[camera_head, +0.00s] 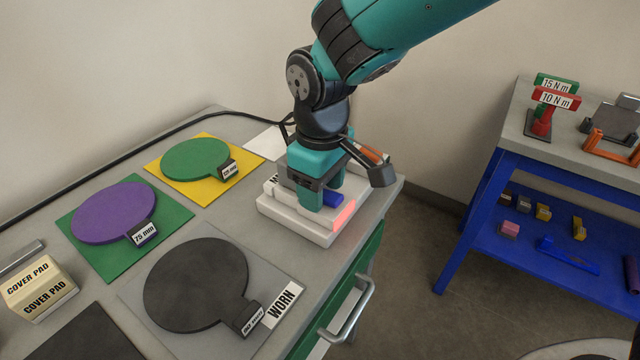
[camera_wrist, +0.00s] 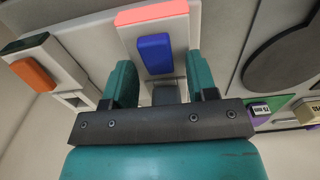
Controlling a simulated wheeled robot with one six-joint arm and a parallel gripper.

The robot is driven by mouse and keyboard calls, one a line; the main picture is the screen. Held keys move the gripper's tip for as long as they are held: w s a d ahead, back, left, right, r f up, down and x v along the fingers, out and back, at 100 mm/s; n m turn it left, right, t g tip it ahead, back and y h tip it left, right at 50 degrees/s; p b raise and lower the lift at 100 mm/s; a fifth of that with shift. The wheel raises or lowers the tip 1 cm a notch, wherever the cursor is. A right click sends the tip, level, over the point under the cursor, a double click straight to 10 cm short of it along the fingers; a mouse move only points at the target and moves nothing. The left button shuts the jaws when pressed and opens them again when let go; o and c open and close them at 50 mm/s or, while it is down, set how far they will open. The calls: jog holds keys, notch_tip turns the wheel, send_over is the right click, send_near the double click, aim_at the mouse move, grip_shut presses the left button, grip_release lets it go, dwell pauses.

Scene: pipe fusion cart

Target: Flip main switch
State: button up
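A white switch box (camera_head: 290,222) sits at the right corner of the grey cart top, its label mostly hidden by my gripper. It carries a blue block (camera_head: 333,198) and a lit red strip (camera_head: 345,214). The wrist view shows the blue block (camera_wrist: 155,54) and red strip (camera_wrist: 152,13) just beyond my fingertips. A dark grey piece (camera_wrist: 168,93) shows between the fingers, its contact with them unclear. My gripper (camera_wrist: 160,80) is open, fingers apart, pointing down over the box; it also shows in the head view (camera_head: 322,197). Which part is the main switch lever is unclear.
An orange part on a dark-topped white housing (camera_wrist: 35,74) stands beside the box. Green (camera_head: 195,159), purple (camera_head: 113,212) and dark "WORN" (camera_head: 196,284) discs lie on the cart's left. A drawer handle (camera_head: 348,312) juts out in front. A blue-framed bench (camera_head: 490,200) stands right.

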jog(key=c, duration=0.8)
jog(key=y+b, duration=0.1)
jog(key=t+b, duration=0.1)
jog(key=b, duration=0.1)
jog(key=shift+s+d+f+t+y, duration=0.15)
jog(key=shift+d+t+y, duration=0.15)
jog(key=shift+y, duration=0.1)
jog(key=shift+c, duration=0.2)
jog(key=shift+d+r+t+y+b, duration=0.1)
jog(key=shift+r+t+y+b, duration=0.25)
jog(key=shift+y+b, duration=0.35)
jog(key=o, duration=0.9)
jog(key=shift+s, duration=0.1)
jog(key=p+v, duration=0.1)
jog(key=v, duration=1.6)
jog(key=shift+r+p, duration=0.25)
jog(key=shift+p, duration=0.05)
